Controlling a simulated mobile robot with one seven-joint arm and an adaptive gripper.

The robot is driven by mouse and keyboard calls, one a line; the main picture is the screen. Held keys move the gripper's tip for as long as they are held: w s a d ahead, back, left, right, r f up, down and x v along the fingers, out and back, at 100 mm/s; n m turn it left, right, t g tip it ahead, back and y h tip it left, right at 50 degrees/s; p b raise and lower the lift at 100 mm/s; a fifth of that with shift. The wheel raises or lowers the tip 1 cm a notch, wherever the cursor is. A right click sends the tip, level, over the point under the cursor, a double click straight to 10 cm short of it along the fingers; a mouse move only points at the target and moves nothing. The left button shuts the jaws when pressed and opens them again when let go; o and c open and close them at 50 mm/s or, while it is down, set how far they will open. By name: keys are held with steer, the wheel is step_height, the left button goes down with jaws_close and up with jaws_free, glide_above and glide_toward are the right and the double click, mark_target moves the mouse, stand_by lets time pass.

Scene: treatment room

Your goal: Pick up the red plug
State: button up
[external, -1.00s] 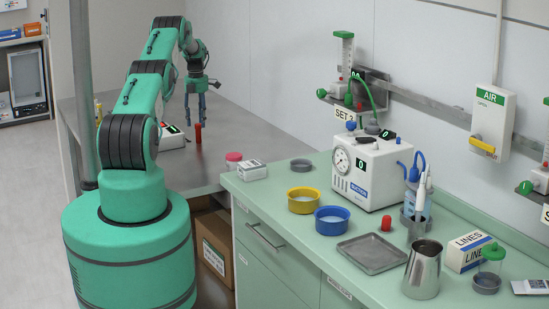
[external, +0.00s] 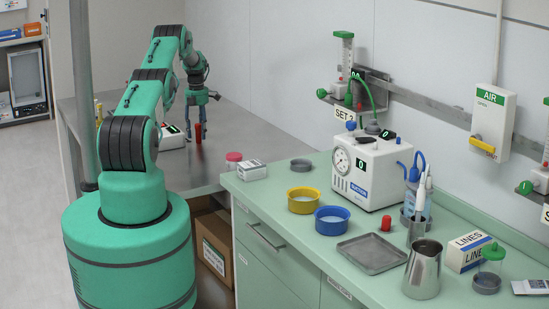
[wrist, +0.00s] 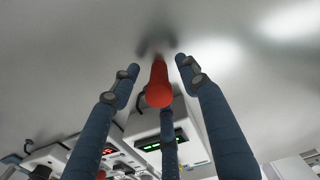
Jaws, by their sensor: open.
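A red plug-like piece (external: 198,132) stands on the grey steel worktop beyond the green counter. My gripper (external: 203,106) is at it, with its blue fingers spread open. In the wrist view the red piece (wrist: 159,88) lies between the fingers, with gaps on both sides, and a third finger (wrist: 169,145) shows below it. I see no clear contact. A second, shorter red piece (external: 386,224) stands on the green counter behind the grey tray, far from my gripper.
A white device with a lit display (external: 172,137) stands close left of the gripper. The green counter holds a yellow bowl (external: 302,207), a blue bowl (external: 332,227), a suction unit (external: 368,178) and a grey tray (external: 360,262). The worktop's back is clear.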

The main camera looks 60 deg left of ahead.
mark_target(197, 125)
steer(key=shift+c, duration=0.3)
steer(key=c, duration=0.8)
steer(key=shift+o, duration=0.2)
steer(key=shift+r, duration=0.15)
steer(key=shift+r, duration=1.8)
steer(key=shift+s+d+f, duration=0.1)
steer(key=shift+s+d, duration=0.05)
steer(key=shift+d, duration=0.1)
steer(key=s+d+r, duration=0.1)
steer(key=s+d, duration=0.7)
steer(key=d, duration=0.5)
steer(key=shift+s+r+p, duration=0.15)
steer(key=shift+s+p, duration=0.05)
steer(key=shift+p, duration=0.25)
